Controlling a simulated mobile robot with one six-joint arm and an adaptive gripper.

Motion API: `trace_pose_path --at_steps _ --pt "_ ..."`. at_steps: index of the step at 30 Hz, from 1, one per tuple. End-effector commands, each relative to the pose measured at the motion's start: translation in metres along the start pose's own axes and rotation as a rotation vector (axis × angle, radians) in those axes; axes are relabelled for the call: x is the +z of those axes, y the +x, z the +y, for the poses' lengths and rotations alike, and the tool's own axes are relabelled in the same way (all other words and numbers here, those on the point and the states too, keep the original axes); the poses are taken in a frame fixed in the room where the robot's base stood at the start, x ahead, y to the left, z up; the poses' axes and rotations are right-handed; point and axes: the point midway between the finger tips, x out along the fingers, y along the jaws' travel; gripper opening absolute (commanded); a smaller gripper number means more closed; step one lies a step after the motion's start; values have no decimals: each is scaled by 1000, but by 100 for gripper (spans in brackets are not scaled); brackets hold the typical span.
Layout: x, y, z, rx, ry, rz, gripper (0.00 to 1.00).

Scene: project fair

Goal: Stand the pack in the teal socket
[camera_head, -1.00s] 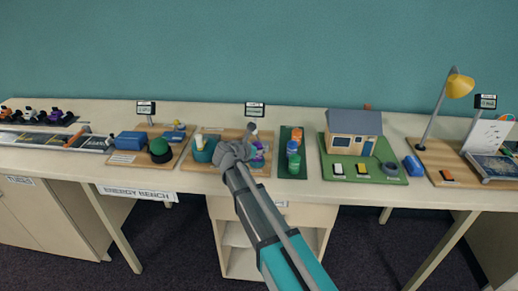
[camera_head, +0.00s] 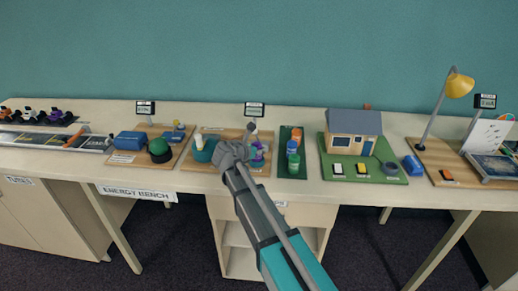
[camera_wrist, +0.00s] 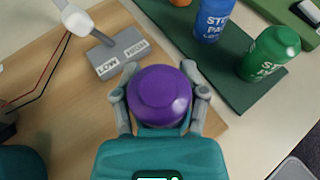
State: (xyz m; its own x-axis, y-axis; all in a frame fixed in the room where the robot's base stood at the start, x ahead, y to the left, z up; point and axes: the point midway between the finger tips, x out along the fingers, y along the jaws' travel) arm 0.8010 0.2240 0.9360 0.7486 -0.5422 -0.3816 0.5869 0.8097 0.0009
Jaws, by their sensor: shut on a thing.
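My gripper (camera_head: 234,156) is over the middle board, its fingers on either side of a purple round-topped pack (camera_wrist: 160,95) in the wrist view. The pack looks upright, seen from above.
A grey LOW/HIGH lever switch (camera_wrist: 118,53) stands close behind the pack. Blue (camera_wrist: 213,18) and green (camera_wrist: 270,53) packs stand on a dark green mat (camera_wrist: 190,50) to the right. A model house (camera_head: 353,134) is farther right, a blue box (camera_head: 130,139) left.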

Motion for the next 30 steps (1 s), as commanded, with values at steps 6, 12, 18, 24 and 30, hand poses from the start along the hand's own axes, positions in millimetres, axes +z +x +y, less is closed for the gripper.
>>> trace_pose_path --at_steps 6,12,18,24,30 --pt "0 0 0 0 0 0 5" --pt "0 0 0 1 0 0 5" --pt "-2 0 0 1 0 0 5" --pt "-4 1 0 1 0 0 5" --pt "-7 2 0 1 0 0 5"
